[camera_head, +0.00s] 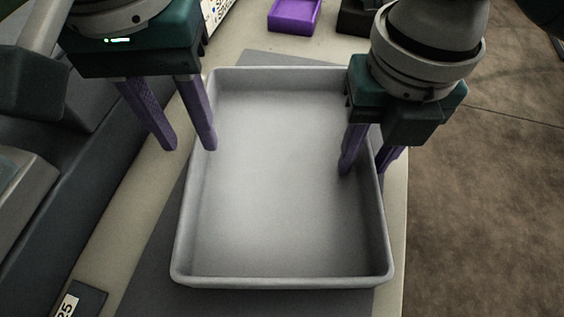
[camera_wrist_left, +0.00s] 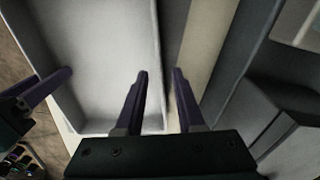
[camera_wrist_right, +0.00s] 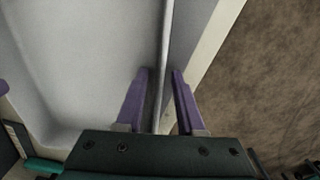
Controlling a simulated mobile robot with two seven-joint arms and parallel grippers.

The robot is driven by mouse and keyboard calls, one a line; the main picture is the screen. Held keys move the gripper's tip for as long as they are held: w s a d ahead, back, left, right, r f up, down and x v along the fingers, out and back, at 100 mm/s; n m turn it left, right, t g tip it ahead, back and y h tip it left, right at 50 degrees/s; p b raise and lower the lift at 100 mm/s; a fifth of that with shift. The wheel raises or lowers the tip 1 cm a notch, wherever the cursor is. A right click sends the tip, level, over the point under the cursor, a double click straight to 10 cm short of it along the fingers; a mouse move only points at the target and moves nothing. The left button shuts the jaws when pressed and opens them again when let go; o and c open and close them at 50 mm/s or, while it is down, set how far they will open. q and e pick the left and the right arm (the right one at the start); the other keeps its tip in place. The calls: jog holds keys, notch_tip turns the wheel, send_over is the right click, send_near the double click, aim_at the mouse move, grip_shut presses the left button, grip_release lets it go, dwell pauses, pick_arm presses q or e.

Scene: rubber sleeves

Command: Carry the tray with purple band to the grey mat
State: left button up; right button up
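A large pale grey, empty, rectangular tray (camera_head: 285,283) fills the middle of the head view; no purple band shows on the sides I can see. A dark grey mat (camera_head: 150,275) shows beneath and around it. My left gripper (camera_head: 182,146) is open over the tray's left wall, one finger inside and one outside. The left wrist view shows the wall between its fingers (camera_wrist_left: 160,80). My right gripper (camera_head: 368,168) is open over the right wall. The right wrist view shows the rim running between its fingers (camera_wrist_right: 160,75), with gaps on both sides.
A small purple bin (camera_head: 294,16) stands beyond the tray, with a dark bin (camera_head: 357,18) beside it. A dark plate with the number 25 (camera_head: 72,303) lies at the lower left. Dark grey equipment (camera_head: 60,190) borders the left; brown floor (camera_head: 480,200) lies right of the table edge.

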jog(key=shift+r, duration=0.2)
pick_arm(q)
notch_tip(320, 180, up, 8)
pick_arm(e)
notch_tip(320, 180, up, 12)
jog(key=shift+f, duration=0.2)
dwell(0.4)
